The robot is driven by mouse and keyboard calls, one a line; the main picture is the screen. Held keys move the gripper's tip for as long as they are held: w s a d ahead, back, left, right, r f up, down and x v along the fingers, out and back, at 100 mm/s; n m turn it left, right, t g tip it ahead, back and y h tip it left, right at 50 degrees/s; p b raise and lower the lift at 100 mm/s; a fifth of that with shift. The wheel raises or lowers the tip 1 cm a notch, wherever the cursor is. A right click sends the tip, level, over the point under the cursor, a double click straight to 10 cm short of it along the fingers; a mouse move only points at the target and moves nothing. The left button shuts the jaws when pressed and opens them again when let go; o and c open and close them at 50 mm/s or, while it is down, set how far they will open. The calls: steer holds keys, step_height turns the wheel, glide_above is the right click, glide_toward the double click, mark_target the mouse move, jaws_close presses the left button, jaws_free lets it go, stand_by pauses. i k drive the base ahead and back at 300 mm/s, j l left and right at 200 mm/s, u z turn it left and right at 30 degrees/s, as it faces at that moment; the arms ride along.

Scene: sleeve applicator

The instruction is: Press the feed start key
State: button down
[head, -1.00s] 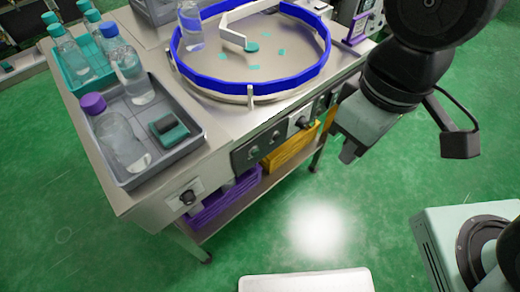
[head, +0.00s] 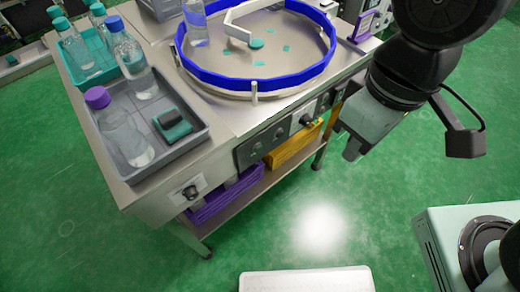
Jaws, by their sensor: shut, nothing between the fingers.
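A dark control panel (head: 268,142) runs along the front face of the steel machine table. It carries small round controls, among them a black knob (head: 306,119). I cannot tell which control is the feed start key; labels are too small to read. My gripper (head: 352,151) is shut and empty, pointing down in front of the panel's right end. It appears apart from the panel, and my arm hides part of the table's right side.
A round table with a blue rim (head: 253,83) sits on top. A grey tray (head: 200,135) holds bottles and a dark-and-teal block. Another black knob (head: 190,192) is on the left front. Purple (head: 225,196) and yellow (head: 292,147) crates sit below. The green floor in front is partly clear.

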mark_target(258, 150)
steer(key=z, duration=0.35)
steer(key=k+j+z, duration=0.1)
steer(key=j+z, duration=0.25)
steer(key=k+j+z, duration=0.1)
steer(key=z, duration=0.2)
steer(key=k+j+z, duration=0.15)
steer(key=z, duration=0.2)
steer(key=k+j+z, duration=0.3)
steer(key=k+j, duration=0.8)
